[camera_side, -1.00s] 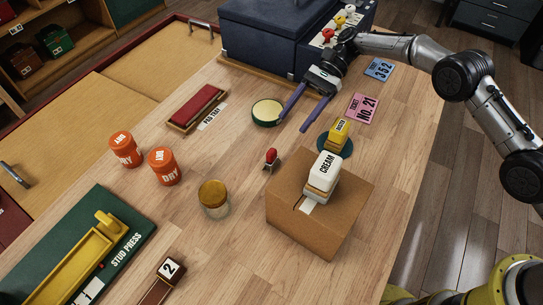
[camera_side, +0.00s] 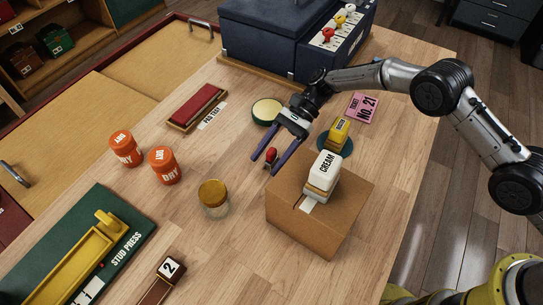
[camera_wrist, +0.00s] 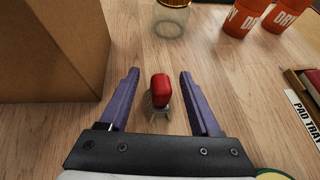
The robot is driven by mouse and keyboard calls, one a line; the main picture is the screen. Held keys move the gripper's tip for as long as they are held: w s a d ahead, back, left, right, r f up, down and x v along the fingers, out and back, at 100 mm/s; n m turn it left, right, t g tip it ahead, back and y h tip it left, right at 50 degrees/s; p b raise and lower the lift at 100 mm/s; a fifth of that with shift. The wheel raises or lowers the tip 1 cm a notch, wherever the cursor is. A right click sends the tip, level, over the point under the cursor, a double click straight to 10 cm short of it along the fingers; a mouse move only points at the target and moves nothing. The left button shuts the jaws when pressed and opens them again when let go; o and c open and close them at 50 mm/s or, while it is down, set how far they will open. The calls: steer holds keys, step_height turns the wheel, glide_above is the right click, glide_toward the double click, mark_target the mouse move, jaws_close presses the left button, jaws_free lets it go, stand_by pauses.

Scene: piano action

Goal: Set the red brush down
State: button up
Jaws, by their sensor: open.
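The red brush (camera_side: 271,154) stands upright on the wooden table, left of the cardboard box. In the wrist view its red top (camera_wrist: 160,88) and the grey part under it show between my two purple fingers. My gripper (camera_side: 265,164) is open, with its fingers reaching down around the brush from the upper right. In the wrist view the open gripper (camera_wrist: 159,76) has a clear gap on both sides of the brush. Neither finger visibly touches it. The exact height of the fingertips above the table is hard to tell.
A cardboard box (camera_side: 305,226) with a white CREAM block (camera_side: 324,170) is close on the right. A yellow-lidded jar (camera_side: 213,200) and orange DRY tins (camera_side: 164,167) stand left. A round dish (camera_side: 267,111) and red pad tray (camera_side: 196,107) lie behind. Table between is clear.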

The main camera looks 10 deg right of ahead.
steer(key=shift+x, duration=1.05)
jaws_close()
